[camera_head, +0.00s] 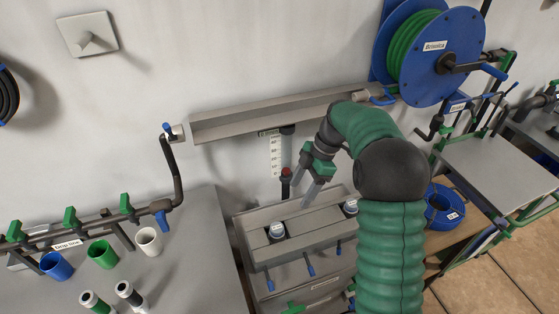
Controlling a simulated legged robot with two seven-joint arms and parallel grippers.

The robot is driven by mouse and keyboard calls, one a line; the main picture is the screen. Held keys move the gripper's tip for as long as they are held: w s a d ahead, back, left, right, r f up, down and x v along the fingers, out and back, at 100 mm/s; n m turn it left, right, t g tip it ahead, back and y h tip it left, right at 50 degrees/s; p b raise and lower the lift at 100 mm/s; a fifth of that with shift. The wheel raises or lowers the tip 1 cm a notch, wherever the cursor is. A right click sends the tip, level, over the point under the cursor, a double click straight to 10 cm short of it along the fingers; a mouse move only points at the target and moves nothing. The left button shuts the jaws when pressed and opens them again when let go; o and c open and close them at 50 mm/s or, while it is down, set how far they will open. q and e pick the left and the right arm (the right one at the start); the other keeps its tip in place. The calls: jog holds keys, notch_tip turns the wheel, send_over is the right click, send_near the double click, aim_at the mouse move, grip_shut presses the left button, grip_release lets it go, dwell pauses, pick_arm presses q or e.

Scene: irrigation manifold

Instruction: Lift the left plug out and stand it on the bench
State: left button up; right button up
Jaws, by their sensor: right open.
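The left plug (277,231) has a pale round top and a dark body. It sits upright in the left part of a grey box-shaped manifold (310,236). A second, similar plug (350,207) sits at the right of the same manifold, partly hidden by my right arm. My right gripper (303,190) is open, with its fingers pointing down above the manifold, up and to the right of the left plug and apart from it. Nothing shows between its fingers. The grey bench (195,270) lies to the left of the manifold. My left gripper is out of view.
Blue (56,266), green (102,254) and white (148,241) cups and a drip line pipe stand on the bench. A red-topped fitting (286,178) rises behind the manifold. Blue-handled levers (309,264) stick out in front. A hose reel (433,45) hangs at upper right.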

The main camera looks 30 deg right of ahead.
send_near(278, 227)
jog(key=shift+n, duration=0.3)
jog(key=x, duration=0.4)
jog(key=p+x, duration=0.1)
jog(key=x, duration=0.3)
jog(key=shift+d+f, duration=0.2)
jog(key=shift+f, duration=0.05)
jog(key=shift+a+f, duration=0.25)
jog(key=shift+w+a, duration=0.1)
jog(key=shift+a, duration=0.2)
jog(key=shift+d+f, duration=0.1)
jog(key=shift+d, duration=0.15)
jog(key=c, duration=1.4)
jog(key=o, duration=0.7)
jog(key=shift+a, duration=0.1)
jog(key=shift+c, duration=0.2)
grip_shut()
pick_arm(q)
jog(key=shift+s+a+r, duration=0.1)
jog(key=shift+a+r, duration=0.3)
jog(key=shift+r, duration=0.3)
